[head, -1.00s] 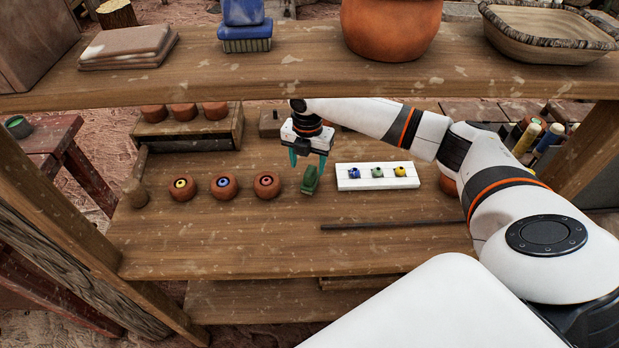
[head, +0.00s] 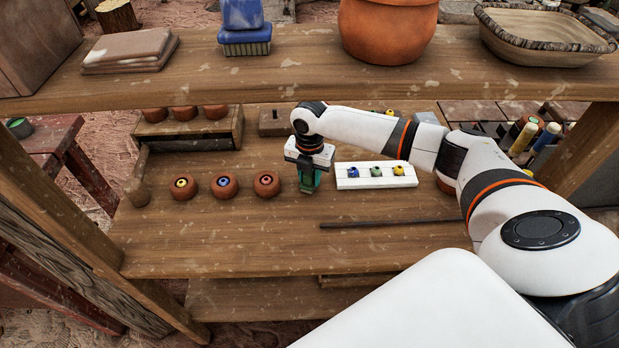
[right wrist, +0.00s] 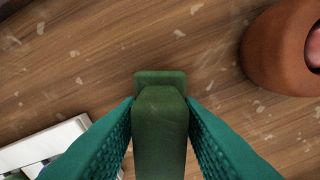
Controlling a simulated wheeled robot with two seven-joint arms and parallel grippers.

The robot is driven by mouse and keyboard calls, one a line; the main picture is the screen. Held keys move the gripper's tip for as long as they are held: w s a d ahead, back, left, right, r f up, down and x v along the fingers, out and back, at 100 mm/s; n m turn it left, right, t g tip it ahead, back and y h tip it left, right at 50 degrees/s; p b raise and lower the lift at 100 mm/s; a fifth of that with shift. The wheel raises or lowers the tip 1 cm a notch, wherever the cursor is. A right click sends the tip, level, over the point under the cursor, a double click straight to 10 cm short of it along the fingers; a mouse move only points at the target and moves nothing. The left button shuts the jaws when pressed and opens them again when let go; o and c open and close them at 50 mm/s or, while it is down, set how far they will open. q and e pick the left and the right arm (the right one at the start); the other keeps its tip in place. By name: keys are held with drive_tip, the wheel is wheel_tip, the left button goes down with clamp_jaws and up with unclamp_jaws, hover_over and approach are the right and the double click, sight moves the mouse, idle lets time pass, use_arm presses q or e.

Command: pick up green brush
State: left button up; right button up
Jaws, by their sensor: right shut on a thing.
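The green brush (head: 306,188) stands on the lower wooden shelf, between the row of clay pots and the white tray; most of it is hidden by my gripper in the head view. In the right wrist view the green brush (right wrist: 161,125) lies between the two teal fingers. My right gripper (head: 308,178) has come down over it from above and is shut on it; its fingers also show in the right wrist view (right wrist: 160,135), one on each side of the brush. I cannot tell whether the brush touches the shelf. My left gripper is not in view.
Clay pots with coloured centres (head: 267,184) stand just left of the brush. A white tray (head: 348,183) with small coloured pieces lies to the right. A dark rod (head: 390,224) lies in front. The upper shelf (head: 300,72) crosses above, holding a blue brush and a terracotta pot.

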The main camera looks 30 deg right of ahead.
drive_tip(key=shift+r, duration=0.1)
wheel_tip(320, 180, up, 10)
drive_tip(key=shift+f+b, duration=0.1)
drive_tip(key=shift+b, duration=0.35)
drive_tip(key=o, duration=0.3)
drive_tip(key=shift+c, duration=0.6)
